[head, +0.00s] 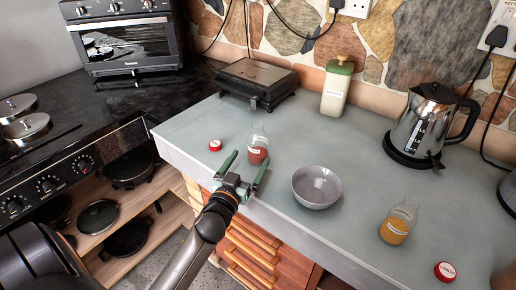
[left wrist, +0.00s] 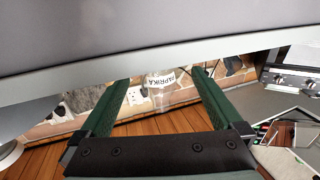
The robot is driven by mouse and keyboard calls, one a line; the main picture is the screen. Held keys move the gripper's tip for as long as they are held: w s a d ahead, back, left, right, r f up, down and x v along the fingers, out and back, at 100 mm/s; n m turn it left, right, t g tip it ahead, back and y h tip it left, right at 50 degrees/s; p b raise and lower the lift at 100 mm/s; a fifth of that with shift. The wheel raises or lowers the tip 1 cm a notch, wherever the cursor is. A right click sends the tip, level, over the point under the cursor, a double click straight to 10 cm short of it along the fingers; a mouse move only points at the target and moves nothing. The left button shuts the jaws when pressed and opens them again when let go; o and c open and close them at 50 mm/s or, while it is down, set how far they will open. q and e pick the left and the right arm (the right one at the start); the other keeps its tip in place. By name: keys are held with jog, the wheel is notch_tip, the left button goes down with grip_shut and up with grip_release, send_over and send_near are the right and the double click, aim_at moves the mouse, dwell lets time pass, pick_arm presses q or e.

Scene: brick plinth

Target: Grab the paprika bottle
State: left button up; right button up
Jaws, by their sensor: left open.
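The paprika bottle (head: 258,151) is a small clear bottle with red contents and a white label. It stands upright near the front edge of the grey counter, without a cap. My left gripper (head: 246,161) has its green fingers spread at the counter edge, just in front of the bottle and pointing at it. My right gripper is not in view.
A red cap (head: 215,145) lies left of the bottle, a grey bowl (head: 317,190) right of it. A black appliance (head: 256,82), a green-lidded canister (head: 337,88) and a kettle (head: 422,125) stand behind. An orange-filled bottle (head: 396,224) and another red cap (head: 445,271) are at right.

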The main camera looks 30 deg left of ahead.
aim_at(254, 154)
pick_arm(q)
jog(key=shift+d+x, duration=0.1)
jog(key=shift+x, duration=1.35)
jog(key=shift+d+x, duration=0.15)
jog(key=shift+x, duration=1.25)
jog(key=shift+c, duration=0.2)
jog(key=c, duration=1.4)
jog(key=shift+r+p, duration=0.2)
jog(key=shift+p, duration=0.1)
